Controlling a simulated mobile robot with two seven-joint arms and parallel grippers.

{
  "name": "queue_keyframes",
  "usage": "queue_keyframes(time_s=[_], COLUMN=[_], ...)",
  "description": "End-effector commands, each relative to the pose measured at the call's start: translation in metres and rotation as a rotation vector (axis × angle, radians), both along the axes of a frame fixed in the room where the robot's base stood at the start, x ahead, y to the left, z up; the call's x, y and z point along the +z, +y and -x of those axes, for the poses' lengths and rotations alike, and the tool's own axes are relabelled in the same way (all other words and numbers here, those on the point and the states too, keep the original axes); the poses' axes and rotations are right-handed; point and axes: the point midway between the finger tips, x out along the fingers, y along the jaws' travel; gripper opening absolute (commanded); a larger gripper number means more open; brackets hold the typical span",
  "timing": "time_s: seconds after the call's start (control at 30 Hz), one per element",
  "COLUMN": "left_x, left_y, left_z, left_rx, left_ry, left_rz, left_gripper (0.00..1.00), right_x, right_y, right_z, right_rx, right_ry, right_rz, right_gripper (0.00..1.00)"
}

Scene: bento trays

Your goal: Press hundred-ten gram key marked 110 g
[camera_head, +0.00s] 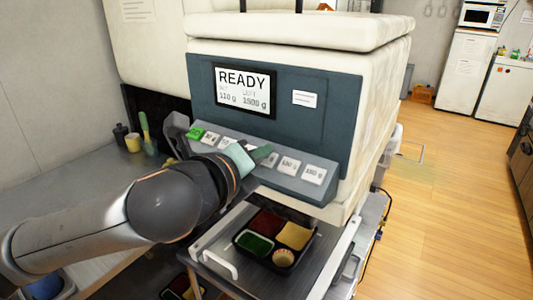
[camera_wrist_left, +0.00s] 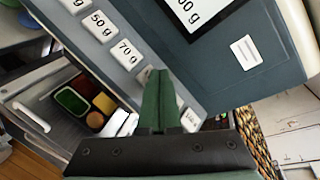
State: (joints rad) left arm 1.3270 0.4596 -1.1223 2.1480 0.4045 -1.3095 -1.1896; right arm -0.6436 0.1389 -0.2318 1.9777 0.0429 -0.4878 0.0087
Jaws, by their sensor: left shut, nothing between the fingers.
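A row of white weight keys runs along the sloped panel (camera_head: 304,188) of the machine. The 110 g key (camera_head: 269,159) appears partly covered by my left gripper (camera_head: 263,152); its label is not readable. The gripper is shut and empty, its green fingertips at the key row. In the left wrist view the fingers (camera_wrist_left: 160,78) lie over the row past the 50 g key (camera_wrist_left: 100,25) and 70 g key (camera_wrist_left: 127,54), hiding the keys there. I cannot tell whether they touch. The display (camera_head: 243,90) reads READY, with 110 g and 1500 g.
A green key (camera_head: 195,133) sits at the row's left end. Below the panel a black bento tray (camera_head: 268,262) holds red, yellow and green fillings and a small round cup. A yellow cup (camera_head: 133,142) stands on the left counter. Open floor lies at right.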

Motion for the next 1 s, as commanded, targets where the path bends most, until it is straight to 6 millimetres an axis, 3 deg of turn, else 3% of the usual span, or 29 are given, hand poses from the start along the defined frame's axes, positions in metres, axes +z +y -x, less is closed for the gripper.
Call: queue_keyframes(time_s=[0.13, 0.57, 1.0], left_x=[0.010, 0.012, 0.049], left_y=[0.003, 0.004, 0.016], left_z=[0.003, 0.005, 0.020], left_rx=[0.001, 0.001, 0.001], left_ry=[0.001, -0.001, -0.002], left_rz=[-0.001, 0.000, -0.001], left_gripper=[0.00, 0.00, 0.00], right_x=[0.011, 0.014, 0.053], right_y=[0.000, 0.001, 0.001], right_z=[0.000, -0.001, 0.000], right_rx=[0.000, 0.003, 0.001], right_ry=[0.000, -0.002, 0.000], right_rz=[0.000, 0.000, -0.001], right_gripper=[0.50, 0.50, 0.50])
